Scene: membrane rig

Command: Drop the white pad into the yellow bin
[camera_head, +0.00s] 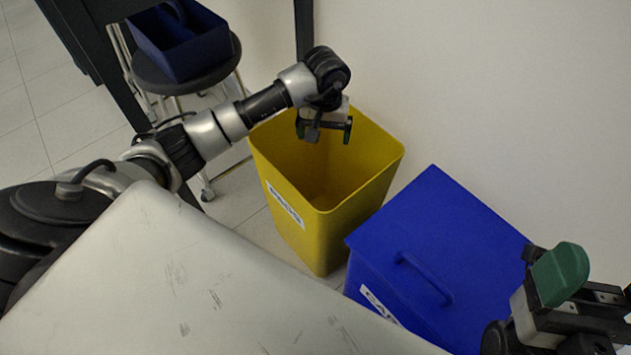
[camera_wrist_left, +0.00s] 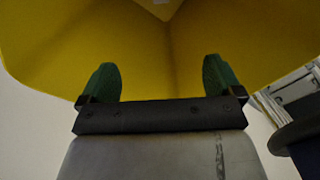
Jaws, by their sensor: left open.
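The yellow bin (camera_head: 300,225) stands open on the floor in the middle of the head view, with a white label on its side. My left gripper (camera_head: 330,129) is over the bin's mouth, pointing down. Its green fingers are apart with nothing between them; in the left wrist view (camera_wrist_left: 160,78) they stand against the yellow inside walls. A small pale patch (camera_wrist_left: 161,2) at the top edge of that view, deep in the bin, may be the white pad; I cannot tell. No pad shows in the head view. My right gripper (camera_head: 562,275) is at the lower right, partly cut off.
A blue lidded box (camera_head: 440,235) with a handle stands right beside the yellow bin. A pale, scuffed tabletop (camera_head: 180,290) fills the lower left. Behind, a blue tote (camera_head: 190,50) sits on a round dark stool (camera_head: 153,76). A plain wall (camera_head: 500,80) is behind the bins.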

